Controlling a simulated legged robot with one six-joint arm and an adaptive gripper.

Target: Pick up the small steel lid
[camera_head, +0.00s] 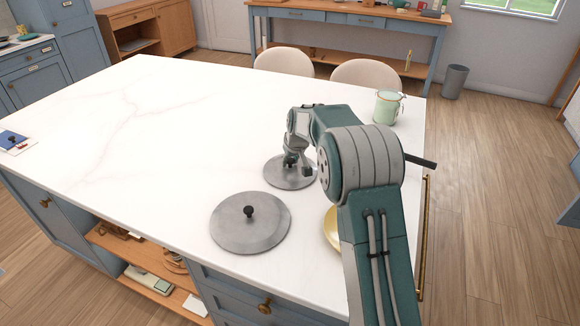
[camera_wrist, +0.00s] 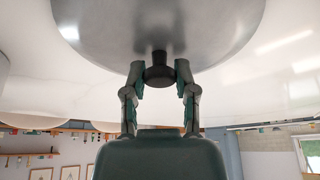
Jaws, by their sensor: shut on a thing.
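The small steel lid (camera_head: 276,177) is a round grey disc on the white counter, behind a larger steel lid (camera_head: 236,236) with a black knob. My gripper (camera_head: 297,167) is over the small lid and hides its middle in the head view. In the wrist view the small lid (camera_wrist: 105,32) fills the top, and its dark knob (camera_wrist: 159,76) sits between the two fingers of my gripper (camera_wrist: 160,70), which are shut on it. I cannot tell whether the small lid touches the counter or is slightly raised.
A gold-coloured round thing (camera_head: 331,229) is partly hidden behind my arm at the counter's front right. A pale green jar (camera_head: 388,108) stands at the back right corner. Two pale chairs (camera_head: 284,61) are behind the counter. The counter's left half (camera_head: 130,120) is mostly clear.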

